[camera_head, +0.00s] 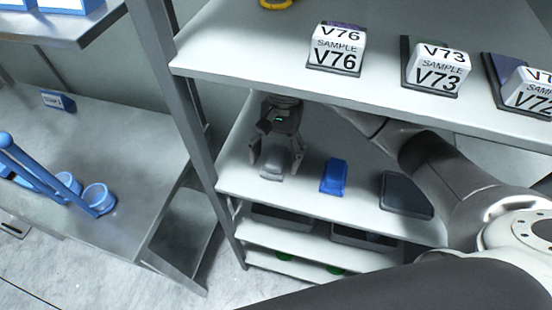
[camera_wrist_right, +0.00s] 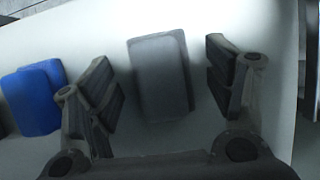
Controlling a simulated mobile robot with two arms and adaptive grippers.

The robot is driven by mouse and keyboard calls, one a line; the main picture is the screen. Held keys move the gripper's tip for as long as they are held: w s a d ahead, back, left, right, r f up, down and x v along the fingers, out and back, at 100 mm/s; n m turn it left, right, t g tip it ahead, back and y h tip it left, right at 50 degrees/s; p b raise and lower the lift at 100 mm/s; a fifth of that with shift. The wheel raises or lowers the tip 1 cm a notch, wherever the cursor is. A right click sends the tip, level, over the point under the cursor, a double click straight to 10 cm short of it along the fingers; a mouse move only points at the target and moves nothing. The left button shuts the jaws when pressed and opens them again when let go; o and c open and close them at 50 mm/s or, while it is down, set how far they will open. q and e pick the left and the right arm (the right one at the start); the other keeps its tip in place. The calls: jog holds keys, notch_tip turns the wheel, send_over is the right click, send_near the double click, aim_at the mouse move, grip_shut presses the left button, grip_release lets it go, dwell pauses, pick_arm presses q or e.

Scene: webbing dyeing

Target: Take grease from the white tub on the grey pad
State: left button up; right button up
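My right gripper (camera_head: 276,158) reaches down over the left end of the middle shelf. Its fingers are open on either side of a small grey block-like item (camera_head: 271,173). In the right wrist view the grey item (camera_wrist_right: 160,78) lies between the spread fingers of the gripper (camera_wrist_right: 162,85), with gaps on both sides. I cannot tell whether it is a pad alone or has a tub on it. No clearly white tub shows in either view. My left gripper is not in view.
A blue item (camera_head: 334,176) lies right of the gripper; it also shows in the right wrist view (camera_wrist_right: 33,97). A dark pad (camera_head: 404,194) lies farther right. The upper shelf (camera_head: 240,60) overhangs, holding labelled samples such as V76 (camera_head: 337,50). A grey post (camera_head: 172,95) stands left.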

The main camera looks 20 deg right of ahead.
jog(key=c, duration=0.9)
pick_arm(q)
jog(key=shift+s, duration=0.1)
pick_arm(e)
jog(key=shift+c, duration=0.2)
jog(key=shift+r, duration=0.15)
